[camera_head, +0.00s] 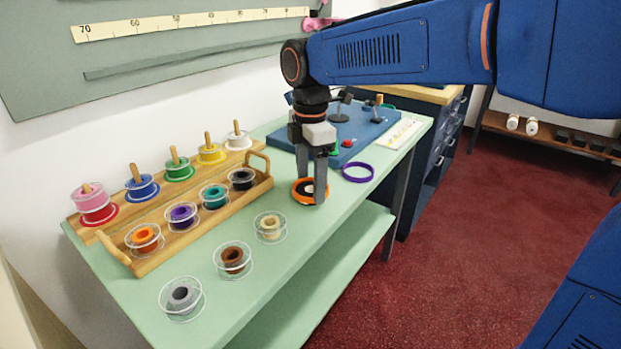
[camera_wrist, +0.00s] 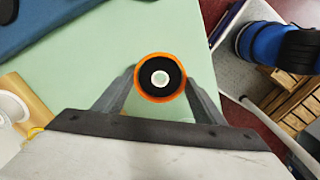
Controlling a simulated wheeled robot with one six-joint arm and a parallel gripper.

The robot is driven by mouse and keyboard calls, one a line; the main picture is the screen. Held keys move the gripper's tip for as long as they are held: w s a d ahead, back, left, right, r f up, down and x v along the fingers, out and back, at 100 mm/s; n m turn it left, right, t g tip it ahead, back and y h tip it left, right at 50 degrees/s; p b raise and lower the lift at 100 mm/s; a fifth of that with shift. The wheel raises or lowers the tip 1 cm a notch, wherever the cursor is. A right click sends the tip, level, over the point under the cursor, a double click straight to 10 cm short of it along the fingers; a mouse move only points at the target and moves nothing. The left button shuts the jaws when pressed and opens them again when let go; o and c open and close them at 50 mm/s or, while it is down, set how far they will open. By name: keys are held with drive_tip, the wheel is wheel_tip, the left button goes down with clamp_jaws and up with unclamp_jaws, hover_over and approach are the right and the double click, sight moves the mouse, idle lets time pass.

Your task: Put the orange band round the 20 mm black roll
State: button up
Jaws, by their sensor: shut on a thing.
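The orange band (camera_head: 298,196) is a ring between my gripper's fingertips (camera_head: 311,188), at the far part of the green counter. In the wrist view the two fingers press on opposite sides of the band (camera_wrist: 160,99). Inside the band sits a black roll (camera_wrist: 149,69) with a pale centre, and the band encircles it in this view. The head view also shows the black roll (camera_head: 301,189) inside the band, partly hidden by the fingers. I cannot tell how far down the roll the band sits. My gripper is shut on the band.
A purple band (camera_head: 357,179) lies to the right. A wooden tray (camera_head: 150,262) holds several spools, one of them black (camera_head: 241,176). Loose grey (camera_head: 181,295), brown (camera_head: 232,256) and cream (camera_head: 270,226) spools stand nearer. A blue board (camera_head: 372,130) lies behind.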

sight(311, 189)
drive_tip(key=o, duration=1.1)
drive_tip(key=shift+r, duration=3.45)
drive_tip(key=s+d+f+m+t, duration=0.1)
drive_tip(key=s+d+f+m, duration=0.3)
drive_tip(key=d, duration=0.3)
drive_tip(key=s+d+f+m+t, duration=0.1)
drive_tip(key=s+d+m, duration=0.45)
drive_tip(key=d, duration=0.25)
drive_tip(key=s+d+f+m+t, duration=0.1)
drive_tip(key=s+d+f+m, duration=0.25)
drive_tip(key=d+m, duration=0.3)
drive_tip(key=s+d+f+m, duration=0.2)
drive_tip(key=s+d+f+m+t, duration=0.1)
drive_tip(key=s+f+m, duration=0.1)
drive_tip(key=s, duration=0.1)
drive_tip(key=s+d+f+m, duration=0.2)
drive_tip(key=f, duration=0.1)
drive_tip(key=shift+s+d+f+t, duration=0.1)
drive_tip(key=shift+s+d+t, duration=0.2)
drive_tip(key=shift+s+t, duration=0.1)
